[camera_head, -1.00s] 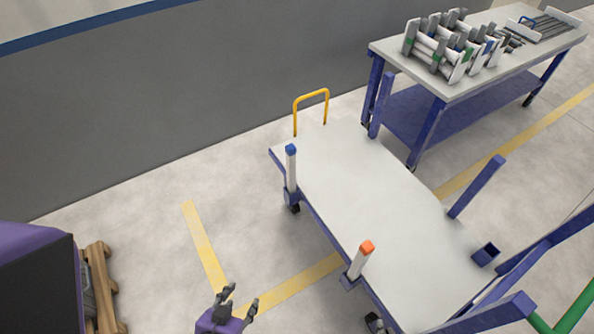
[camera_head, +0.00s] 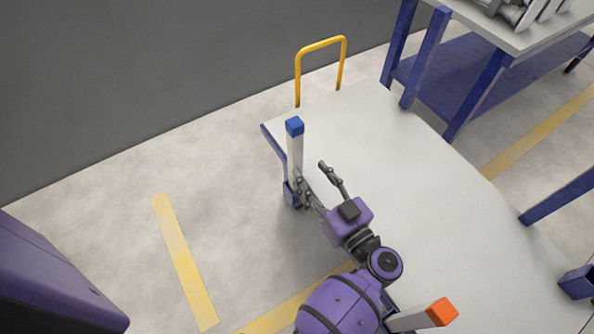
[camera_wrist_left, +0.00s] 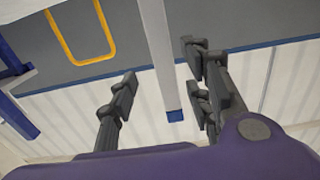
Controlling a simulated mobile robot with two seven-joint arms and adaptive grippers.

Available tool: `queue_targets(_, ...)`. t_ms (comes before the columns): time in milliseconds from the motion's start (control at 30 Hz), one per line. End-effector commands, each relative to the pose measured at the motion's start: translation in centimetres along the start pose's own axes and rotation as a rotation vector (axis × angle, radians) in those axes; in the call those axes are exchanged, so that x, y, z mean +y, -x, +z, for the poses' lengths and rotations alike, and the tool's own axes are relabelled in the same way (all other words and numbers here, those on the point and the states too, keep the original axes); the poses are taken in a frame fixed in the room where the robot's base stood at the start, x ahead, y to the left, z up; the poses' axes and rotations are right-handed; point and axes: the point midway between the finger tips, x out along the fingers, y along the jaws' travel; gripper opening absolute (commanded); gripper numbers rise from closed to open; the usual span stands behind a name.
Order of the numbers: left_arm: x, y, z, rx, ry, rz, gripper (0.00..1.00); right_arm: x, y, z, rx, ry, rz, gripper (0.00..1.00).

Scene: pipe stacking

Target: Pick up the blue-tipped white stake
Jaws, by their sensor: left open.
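The blue-tipped white stake (camera_head: 295,155) stands upright at the far left corner of the cart. My left gripper (camera_head: 313,178) is open, just right of the stake and below its blue tip. One finger overlaps the lower part of the stake in this view; whether they touch I cannot tell. In the left wrist view the stake (camera_wrist_left: 157,45) appears between the spread fingers of the gripper (camera_wrist_left: 160,82), with its blue end pointing down in the picture. My right gripper is not in view.
The cart's white deck (camera_head: 440,200) is bare in the middle. An orange-tipped stake (camera_head: 425,316) is at the near edge, beside my left arm. A yellow handle (camera_head: 320,43) rises behind the cart. A worktable (camera_head: 480,70) stands at the back right.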

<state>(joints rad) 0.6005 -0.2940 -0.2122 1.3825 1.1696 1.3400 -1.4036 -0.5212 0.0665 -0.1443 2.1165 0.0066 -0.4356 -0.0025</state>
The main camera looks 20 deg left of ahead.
Motion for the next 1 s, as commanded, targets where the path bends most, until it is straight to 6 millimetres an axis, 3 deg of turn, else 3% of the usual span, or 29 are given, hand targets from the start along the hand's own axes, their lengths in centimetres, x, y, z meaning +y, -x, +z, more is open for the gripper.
queue_targets(500,-0.4,-6.7,0.1,0.003,-0.001,-0.004,0.45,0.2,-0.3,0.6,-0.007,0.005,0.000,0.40)
queue_targets(833,-0.5,-7.6,0.1,0.000,-0.002,-0.005,0.45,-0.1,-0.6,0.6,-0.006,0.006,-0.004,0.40)
queue_targets(1000,-0.5,-7.5,0.1,0.000,-0.002,-0.005,0.26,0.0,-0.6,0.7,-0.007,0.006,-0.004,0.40)
